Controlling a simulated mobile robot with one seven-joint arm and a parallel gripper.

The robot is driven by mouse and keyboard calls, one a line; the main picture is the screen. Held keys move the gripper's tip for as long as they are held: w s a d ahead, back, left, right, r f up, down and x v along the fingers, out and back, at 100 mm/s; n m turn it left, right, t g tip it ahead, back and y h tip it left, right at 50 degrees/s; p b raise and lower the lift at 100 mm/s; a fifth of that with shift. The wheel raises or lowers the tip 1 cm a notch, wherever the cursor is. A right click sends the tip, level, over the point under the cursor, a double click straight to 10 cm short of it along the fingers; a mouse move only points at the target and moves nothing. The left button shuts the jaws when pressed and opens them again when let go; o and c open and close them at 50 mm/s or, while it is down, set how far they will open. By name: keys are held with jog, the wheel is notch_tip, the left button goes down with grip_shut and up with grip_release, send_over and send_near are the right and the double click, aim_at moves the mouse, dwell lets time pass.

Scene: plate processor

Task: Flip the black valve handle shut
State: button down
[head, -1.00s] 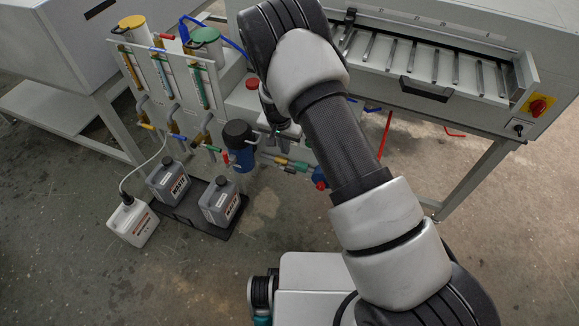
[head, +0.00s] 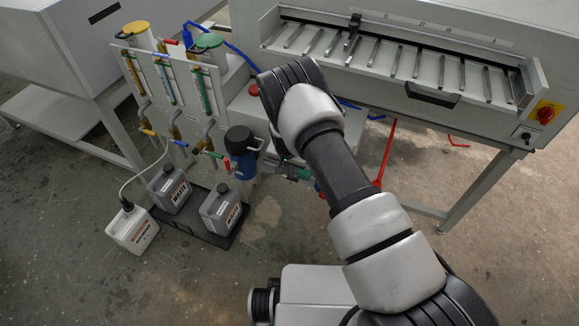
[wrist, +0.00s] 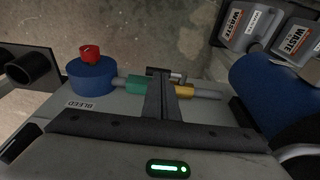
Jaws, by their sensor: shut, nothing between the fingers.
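My gripper (wrist: 160,78) is shut and empty, its fingers pointing away from the wrist camera. Its tips are over a horizontal pipe run with a green fitting (wrist: 135,84) and a yellow fitting (wrist: 183,89), between the two. A small dark piece (wrist: 153,71) shows just at the fingertips; it may be the black valve handle, but the fingers cover much of it and I cannot tell its angle or whether I touch it. In the head view my arm hides the gripper and handle; a green fitting (head: 300,174) shows beside the wrist.
In the wrist view a blue round body with a red knob (wrist: 89,54) stands left, near a BLEED label. A blue canister (wrist: 265,90) is close on the right. Waste jugs (head: 221,208) stand on a black tray. The plate processor (head: 410,70) stands behind my arm.

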jog(key=shift+w+f, duration=0.15)
jog(key=shift+f, duration=0.6)
